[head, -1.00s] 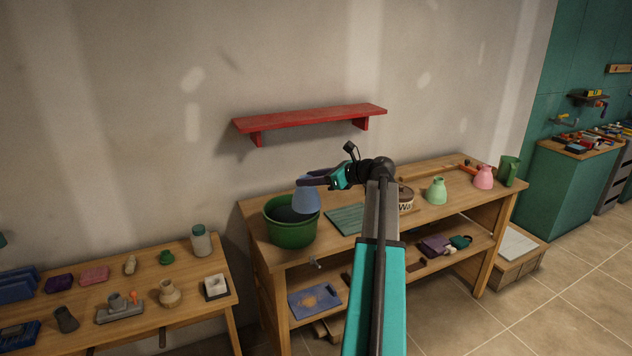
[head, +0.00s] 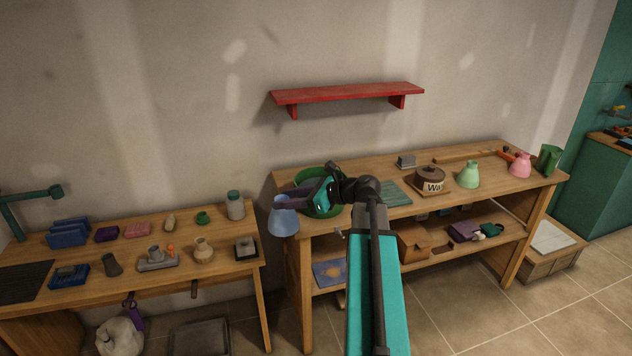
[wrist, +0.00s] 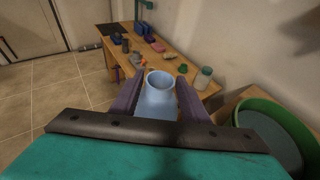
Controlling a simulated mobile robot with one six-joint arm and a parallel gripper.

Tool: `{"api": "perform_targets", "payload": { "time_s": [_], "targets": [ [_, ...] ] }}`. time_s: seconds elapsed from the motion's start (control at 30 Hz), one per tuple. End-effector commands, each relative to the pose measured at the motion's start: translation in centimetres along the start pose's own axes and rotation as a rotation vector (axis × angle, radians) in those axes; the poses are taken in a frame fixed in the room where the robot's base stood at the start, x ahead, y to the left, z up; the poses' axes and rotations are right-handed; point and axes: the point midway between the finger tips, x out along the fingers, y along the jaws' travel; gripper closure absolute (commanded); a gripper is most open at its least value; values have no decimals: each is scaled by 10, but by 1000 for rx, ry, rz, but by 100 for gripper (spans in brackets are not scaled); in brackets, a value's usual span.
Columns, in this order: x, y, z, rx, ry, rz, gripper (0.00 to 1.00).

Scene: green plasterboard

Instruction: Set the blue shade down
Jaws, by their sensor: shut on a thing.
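The left bench (head: 215,258) holds several small items, with a jar (head: 235,205) at its right end. The right bench (head: 335,222) bears a green tub (wrist: 288,112), a ribbed green mat (head: 396,193), a brown pot, a green shade (head: 469,175) and a pink shade (head: 521,165). A red shelf (head: 350,94) hangs above.

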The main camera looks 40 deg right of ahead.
Motion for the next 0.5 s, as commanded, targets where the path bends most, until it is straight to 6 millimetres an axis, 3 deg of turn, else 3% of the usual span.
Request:
{"api": "perform_targets", "payload": {
  "time_s": [0.03,0.1,0.5],
  "targets": [
    [15,22,-2,-9,-1,30,89],
    [33,45,-5,-23,-1,66,89],
    [125,165,-27,-90,-2,253,89]
  ]
}}
